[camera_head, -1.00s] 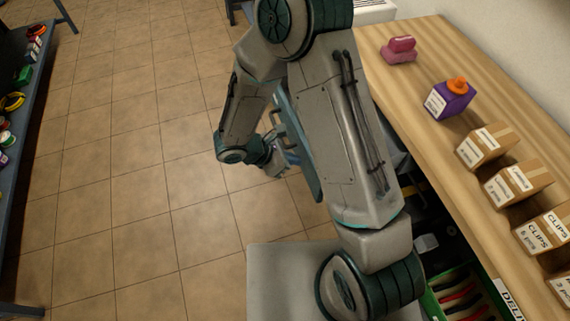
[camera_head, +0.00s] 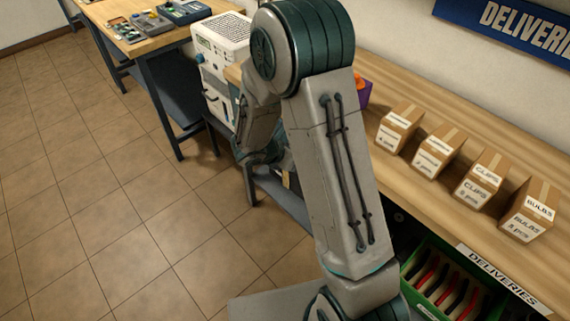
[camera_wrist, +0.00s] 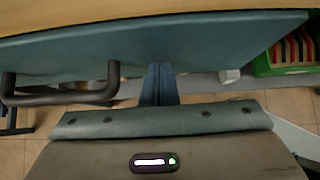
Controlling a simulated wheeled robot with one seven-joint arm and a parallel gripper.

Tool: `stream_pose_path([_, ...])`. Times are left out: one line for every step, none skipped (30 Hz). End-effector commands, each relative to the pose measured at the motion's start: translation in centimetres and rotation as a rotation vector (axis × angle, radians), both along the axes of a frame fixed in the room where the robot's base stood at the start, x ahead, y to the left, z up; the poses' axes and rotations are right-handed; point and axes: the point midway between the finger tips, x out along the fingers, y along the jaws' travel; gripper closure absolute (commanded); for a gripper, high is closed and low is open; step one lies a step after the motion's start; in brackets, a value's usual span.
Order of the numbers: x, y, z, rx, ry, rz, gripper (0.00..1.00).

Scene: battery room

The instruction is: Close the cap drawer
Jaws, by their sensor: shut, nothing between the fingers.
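The drawer's inside is hidden, and my arm mostly hides the gripper in the head view.
The wooden counter (camera_head: 400,205) carries several cardboard boxes and a purple box (camera_head: 363,92). A green crate (camera_head: 425,262) with red and dark items sits below its edge. A white cabinet (camera_head: 213,75) and a workbench (camera_head: 130,35) stand behind. The tiled floor at left is clear.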

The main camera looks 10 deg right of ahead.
Motion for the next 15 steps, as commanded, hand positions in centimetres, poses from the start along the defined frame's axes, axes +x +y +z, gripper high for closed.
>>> stream_pose_path([0.2,-0.3,0.0,0.0,-0.001,-0.002,1.0])
stream_pose_path([0.2,-0.5,0.0,0.0,-0.002,-0.003,1.0])
stream_pose_path([0.3,-0.6,0.0,0.0,-0.001,-0.004,1.0])
stream_pose_path([0.3,-0.7,0.0,0.0,-0.001,-0.005,1.0])
stream_pose_path([0.4,-0.8,0.0,0.0,-0.001,-0.005,1.0])
stream_pose_path([0.4,-0.9,0.0,-0.001,-0.002,-0.006,1.0])
stream_pose_path([0.4,-1.0,0.1,-0.001,-0.002,-0.008,1.0])
stream_pose_path([0.4,-1.0,0.1,-0.002,-0.002,-0.009,1.0])
stream_pose_path([0.4,-1.1,0.1,-0.002,-0.002,-0.011,1.0])
stream_pose_path([0.4,-1.2,0.1,-0.003,-0.002,-0.011,1.0])
stream_pose_path([0.4,-1.2,0.1,-0.003,-0.002,-0.013,1.0])
stream_pose_path([0.4,-1.3,0.1,-0.004,-0.004,-0.013,1.0])
stream_pose_path([0.4,-1.3,0.1,-0.004,-0.003,-0.014,1.0])
stream_pose_path([0.4,-1.4,0.1,-0.005,-0.004,-0.016,1.0])
stream_pose_path([0.4,-1.4,0.1,-0.006,-0.004,-0.016,1.0])
